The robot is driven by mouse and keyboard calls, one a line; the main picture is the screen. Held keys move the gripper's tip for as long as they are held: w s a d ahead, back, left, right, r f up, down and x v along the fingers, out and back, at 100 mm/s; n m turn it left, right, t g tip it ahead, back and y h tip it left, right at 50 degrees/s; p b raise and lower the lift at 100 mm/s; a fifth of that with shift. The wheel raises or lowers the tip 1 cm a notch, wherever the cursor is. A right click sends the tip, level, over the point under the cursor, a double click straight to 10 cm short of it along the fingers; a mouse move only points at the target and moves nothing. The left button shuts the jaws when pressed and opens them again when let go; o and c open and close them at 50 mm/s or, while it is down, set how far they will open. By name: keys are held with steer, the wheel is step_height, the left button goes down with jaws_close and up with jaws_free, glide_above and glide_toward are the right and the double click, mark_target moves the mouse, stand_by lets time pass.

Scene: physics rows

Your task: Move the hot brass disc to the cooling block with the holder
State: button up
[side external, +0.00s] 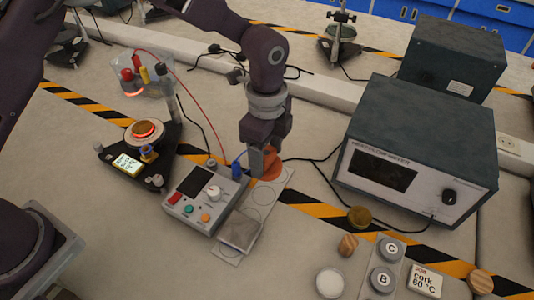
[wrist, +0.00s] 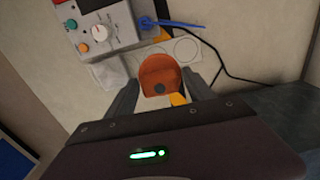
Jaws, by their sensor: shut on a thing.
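My gripper (side external: 262,164) points down at the far end of a pale strip with circle outlines (side external: 264,197). It is shut on an orange-brown rounded piece (side external: 271,165); I cannot tell whether this is the holder. In the wrist view the piece (wrist: 160,72) shows between the fingers (wrist: 160,98), with a dark spot on it. A brass-coloured disc (side external: 145,129) sits on a round plate with a glowing red ring, on a black three-cornered stand at the left. A grey metal block (side external: 240,232), possibly the cooling block, stands at the strip's near end.
A control box (side external: 206,197) with knob and buttons stands beside the strip, a blue-handled lead next to it. A large grey meter (side external: 415,150) is at the right. Another brass-coloured disc (side external: 360,216), small cylinders and a "cork 60 °C" card (side external: 425,281) are in front. Cables cross the bench.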

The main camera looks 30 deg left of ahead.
steer(key=w+a+r+n, duration=0.1)
steer(key=a+r+n, duration=0.1)
steer(key=a, duration=0.6)
steer(key=w+a+r+n, duration=0.1)
steer(key=w+a+n, duration=0.1)
steer(key=a, duration=0.6)
steer(key=s+a+n, duration=0.1)
steer(key=s+a, duration=0.1)
steer(key=a, duration=0.4)
steer(key=s+a+r+n, duration=0.1)
steer(key=s+a+n, duration=0.1)
steer(key=a, duration=0.4)
steer(key=s+a+r+n, duration=0.1)
steer(key=s+a+n, duration=0.1)
steer(key=a, duration=0.5)
steer(key=shift+s+r, duration=0.2)
steer(key=shift+s, duration=0.1)
glide_above(142, 127)
steer(key=shift+f, duration=2.05)
steer(key=shift+f, duration=1.15)
steer(key=shift+r, duration=0.1)
steer(key=shift+r, duration=0.5)
